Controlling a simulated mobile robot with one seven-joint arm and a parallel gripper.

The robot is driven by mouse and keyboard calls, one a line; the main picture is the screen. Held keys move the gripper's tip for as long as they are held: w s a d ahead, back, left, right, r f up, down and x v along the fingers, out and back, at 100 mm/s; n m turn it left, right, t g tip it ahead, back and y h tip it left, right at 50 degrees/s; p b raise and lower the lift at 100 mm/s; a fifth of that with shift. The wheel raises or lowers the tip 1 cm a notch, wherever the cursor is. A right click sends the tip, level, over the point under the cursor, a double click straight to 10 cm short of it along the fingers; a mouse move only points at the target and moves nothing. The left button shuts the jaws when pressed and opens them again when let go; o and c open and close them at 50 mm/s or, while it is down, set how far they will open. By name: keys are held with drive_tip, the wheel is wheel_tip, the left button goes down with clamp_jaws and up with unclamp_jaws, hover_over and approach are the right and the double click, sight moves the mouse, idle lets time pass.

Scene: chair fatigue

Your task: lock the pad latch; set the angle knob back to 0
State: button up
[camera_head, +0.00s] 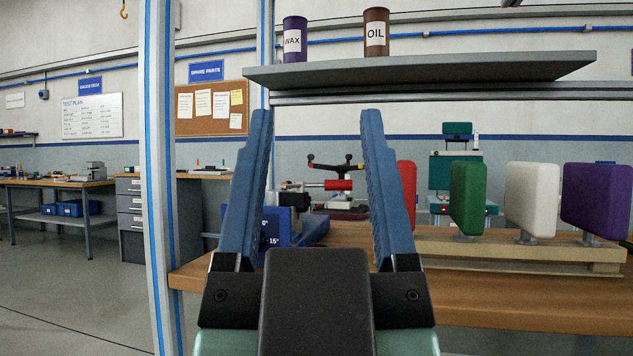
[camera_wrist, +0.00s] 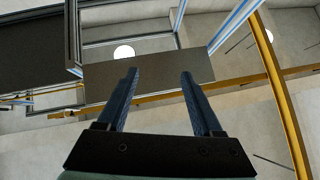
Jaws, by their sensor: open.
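My gripper (camera_head: 317,118) is open and empty, its two blue fingers pointing up in front of the bench. It also shows in the wrist view (camera_wrist: 160,73), with nothing between the fingers. Between the fingers in the head view, a blue fixture (camera_head: 283,241) with angle marks, including 15°, stands on the bench beyond. My left finger covers part of it, and the angle knob's setting cannot be read. A device with a red cylinder (camera_head: 338,185) and black arms stands farther back. I cannot make out the pad latch.
The wooden bench (camera_head: 500,305) carries a rack with red, green (camera_head: 468,198), white (camera_head: 532,194) and purple (camera_head: 596,200) pads at the right. A grey shelf (camera_head: 420,71) above holds WAX and OIL cans. A blue-striped post (camera_head: 158,180) stands left. Floor farther left is open.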

drive_tip(key=shift+r+p, duration=0.25)
drive_tip(key=shift+p, duration=0.05)
drive_tip(key=shift+c, duration=1.2)
wheel_tip(320, 180, up, 6)
drive_tip(key=p, duration=0.6)
drive_tip(key=shift+r, duration=0.25)
clamp_jaws()
drive_tip(key=shift+f, duration=0.2)
